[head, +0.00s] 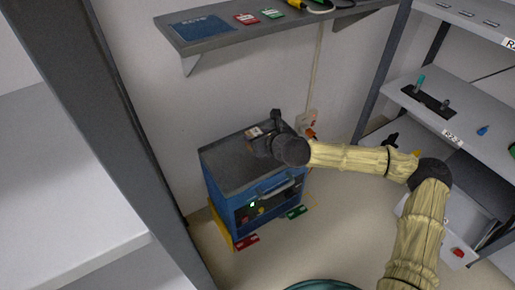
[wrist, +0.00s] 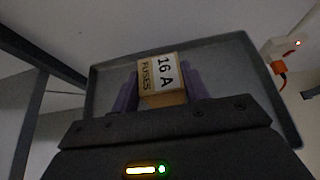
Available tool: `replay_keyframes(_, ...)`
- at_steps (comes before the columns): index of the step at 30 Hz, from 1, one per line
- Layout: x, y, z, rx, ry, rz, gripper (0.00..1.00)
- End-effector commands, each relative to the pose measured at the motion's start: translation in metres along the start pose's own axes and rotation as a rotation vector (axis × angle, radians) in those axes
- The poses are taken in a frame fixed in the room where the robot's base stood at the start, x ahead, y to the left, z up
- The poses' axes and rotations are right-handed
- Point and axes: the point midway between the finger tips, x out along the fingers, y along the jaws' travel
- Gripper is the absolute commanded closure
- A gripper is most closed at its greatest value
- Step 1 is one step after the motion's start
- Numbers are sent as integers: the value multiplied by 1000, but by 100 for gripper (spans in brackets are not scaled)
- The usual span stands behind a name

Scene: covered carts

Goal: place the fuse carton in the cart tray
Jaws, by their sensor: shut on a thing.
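The fuse carton (wrist: 158,70) is a small tan box with a white label reading "16 A FUSES". My gripper (wrist: 160,92) is shut on it, with a purple finger on either side. In the head view the carton (head: 254,132) shows small beside my dark gripper (head: 262,140), over the far part of the cart top. The cart tray (head: 225,168) is the dark grey rimmed top of a blue cart (head: 222,207). In the wrist view the tray (wrist: 232,72) lies behind the carton. I cannot tell whether the carton touches the tray.
The visible part of the tray is bare. A wall shelf (head: 225,38) with a blue book (head: 202,28) and small items hangs above the cart. An orange plug in a socket (head: 309,124) is on the wall behind. Racks stand left and right. Red (head: 246,242) and green cards lie by the cart.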

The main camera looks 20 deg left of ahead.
Motion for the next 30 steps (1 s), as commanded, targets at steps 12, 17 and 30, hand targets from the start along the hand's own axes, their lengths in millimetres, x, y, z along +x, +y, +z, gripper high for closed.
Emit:
replay_keyframes(12, 9, 0, -17, 0, 1, 1, 79)
replay_keyframes(17, 18, 0, -32, -1, -1, 1, 79)
replay_keyframes(30, 18, 0, -34, -1, 0, 0, 43)
